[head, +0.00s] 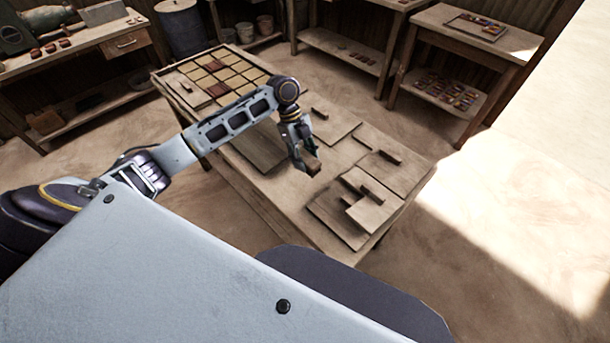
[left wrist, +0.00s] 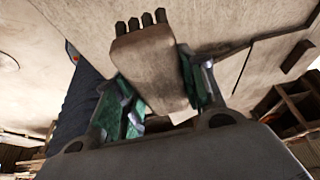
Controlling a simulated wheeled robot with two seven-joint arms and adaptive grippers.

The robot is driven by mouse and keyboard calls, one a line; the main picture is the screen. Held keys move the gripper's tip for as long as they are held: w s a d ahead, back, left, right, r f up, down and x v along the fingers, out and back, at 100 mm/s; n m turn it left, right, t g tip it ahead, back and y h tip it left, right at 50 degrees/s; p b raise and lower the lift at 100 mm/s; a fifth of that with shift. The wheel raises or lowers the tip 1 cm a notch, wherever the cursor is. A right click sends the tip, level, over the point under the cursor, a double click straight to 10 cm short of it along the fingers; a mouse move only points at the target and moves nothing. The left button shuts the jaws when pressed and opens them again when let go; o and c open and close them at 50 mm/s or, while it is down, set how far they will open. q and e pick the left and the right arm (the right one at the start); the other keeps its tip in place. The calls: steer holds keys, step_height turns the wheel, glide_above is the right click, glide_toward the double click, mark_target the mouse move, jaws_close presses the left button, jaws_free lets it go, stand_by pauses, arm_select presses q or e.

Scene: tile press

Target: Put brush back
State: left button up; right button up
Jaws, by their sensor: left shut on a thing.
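The brush (left wrist: 148,65) is a wooden block with a row of dark bristle tufts at its far end. My left gripper (left wrist: 160,95) is shut on its sides, with a green-lined finger on each side. In the head view, my left gripper (head: 304,160) hangs over the middle of the wooden table (head: 285,210), and a small part of the brush (head: 313,168) shows at its tips. I cannot tell from these frames how far the brush is from the table top. My right gripper is not in view.
Several boards with block handles (head: 370,210) lie on the table's right half. A grid of tiles (head: 217,70) fills its far left end. A side table with a tray (head: 476,28) stands at back right. A workbench (head: 75,45) stands at back left.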

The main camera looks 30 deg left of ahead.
arm_select(q)
glide_above(308, 182)
steer(key=a, duration=0.1)
steer(key=shift+w+a+f, duration=0.1)
steer(key=shift+f, duration=1)
steer(key=shift+w+a+f, duration=0.1)
steer(key=shift+f, duration=1)
steer(key=shift+f, duration=1.9)
steer(key=shift+f, duration=0.15)
steer(key=o, duration=1)
steer(key=v, duration=1.2)
steer(key=shift+d+r, duration=0.15)
steer(key=shift+r, duration=0.1)
